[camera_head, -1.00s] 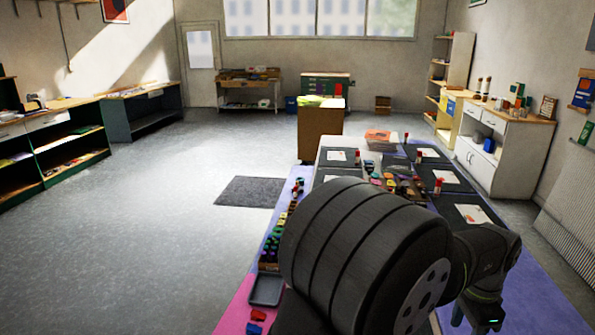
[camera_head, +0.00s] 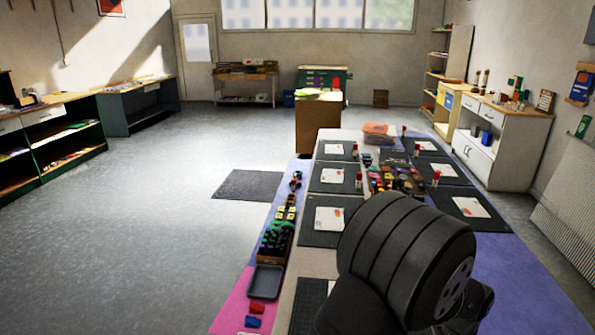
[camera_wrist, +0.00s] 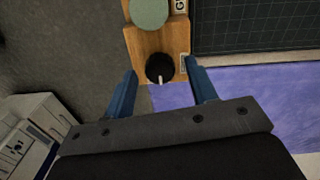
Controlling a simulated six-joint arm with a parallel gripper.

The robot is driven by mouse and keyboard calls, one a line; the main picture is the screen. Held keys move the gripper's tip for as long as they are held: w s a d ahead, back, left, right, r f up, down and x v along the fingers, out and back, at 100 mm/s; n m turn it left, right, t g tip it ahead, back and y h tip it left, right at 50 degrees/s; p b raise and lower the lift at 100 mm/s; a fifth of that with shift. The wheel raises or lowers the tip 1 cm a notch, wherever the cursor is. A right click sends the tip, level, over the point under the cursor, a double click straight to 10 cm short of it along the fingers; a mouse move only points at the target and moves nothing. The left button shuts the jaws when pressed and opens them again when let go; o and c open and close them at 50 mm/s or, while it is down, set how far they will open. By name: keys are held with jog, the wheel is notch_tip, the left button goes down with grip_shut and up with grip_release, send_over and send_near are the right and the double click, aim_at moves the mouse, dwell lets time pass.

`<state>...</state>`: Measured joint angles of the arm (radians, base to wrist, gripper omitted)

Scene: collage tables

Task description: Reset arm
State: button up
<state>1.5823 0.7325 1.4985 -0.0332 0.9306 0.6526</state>
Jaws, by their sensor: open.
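My gripper (camera_wrist: 160,67) shows in the wrist view as two blue fingers spread apart, with nothing held between them. Beyond the fingertips is a wooden block or tray (camera_wrist: 150,48) bearing a black round piece (camera_wrist: 159,68) and a pale green disc (camera_wrist: 149,12). I cannot tell the height between the fingers and the wood. In the head view my arm's dark, thick link fills the lower right and hides the gripper. The long collage table (camera_head: 318,262) lies beneath and beyond it, with dark mats (camera_head: 327,178) carrying white cards.
A row of small coloured pots (camera_head: 277,238) and a grey tray (camera_head: 265,282) line the table's left edge. Coloured supplies (camera_head: 395,180) fill its middle. A purple cover (camera_head: 510,270) shows at right. White cabinets (camera_head: 495,150) stand along the right wall. Open floor lies left.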

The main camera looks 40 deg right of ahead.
jog(key=n, duration=0.4)
jog(key=shift+f, duration=0.2)
jog(key=n, duration=0.7)
jog(key=shift+n, duration=2.5)
